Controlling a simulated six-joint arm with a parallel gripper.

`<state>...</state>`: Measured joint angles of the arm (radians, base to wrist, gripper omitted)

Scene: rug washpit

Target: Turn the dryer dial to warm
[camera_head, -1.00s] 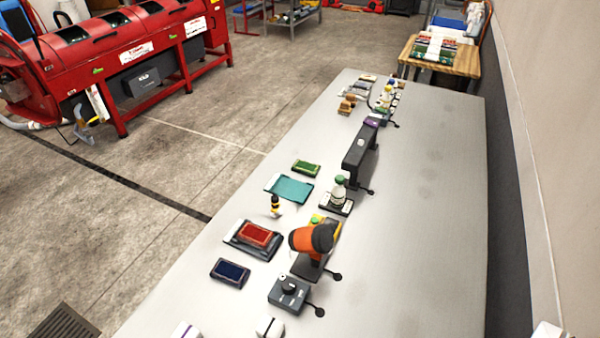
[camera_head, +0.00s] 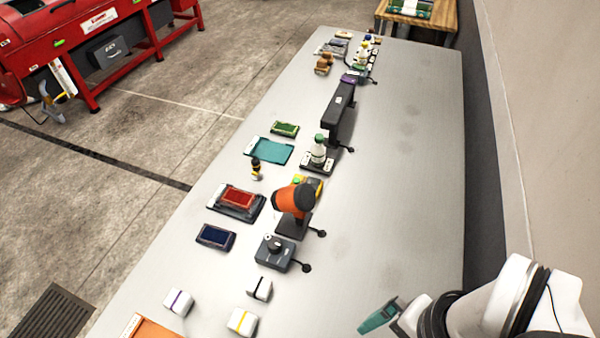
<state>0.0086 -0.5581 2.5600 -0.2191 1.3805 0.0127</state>
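A grey box with a dark round dial (camera_head: 274,244) on top sits on the table's near part, and a short cable ends in a black round piece at its right. The dial's setting is too small to read. An orange and black dryer (camera_head: 291,199) rests on a dark stand just behind the box. My gripper (camera_head: 379,316) shows a teal finger at the lower right, to the right of and nearer than the dial box and apart from it. Its finger spacing cannot be made out.
The long grey table (camera_head: 400,170) is clear along its right side. A red pad on a dark tray (camera_head: 222,213) and a blue pad (camera_head: 215,236) lie left of the dial box. Several small white blocks, including a yellow-striped one (camera_head: 242,321), stand nearer. A wall runs along the right.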

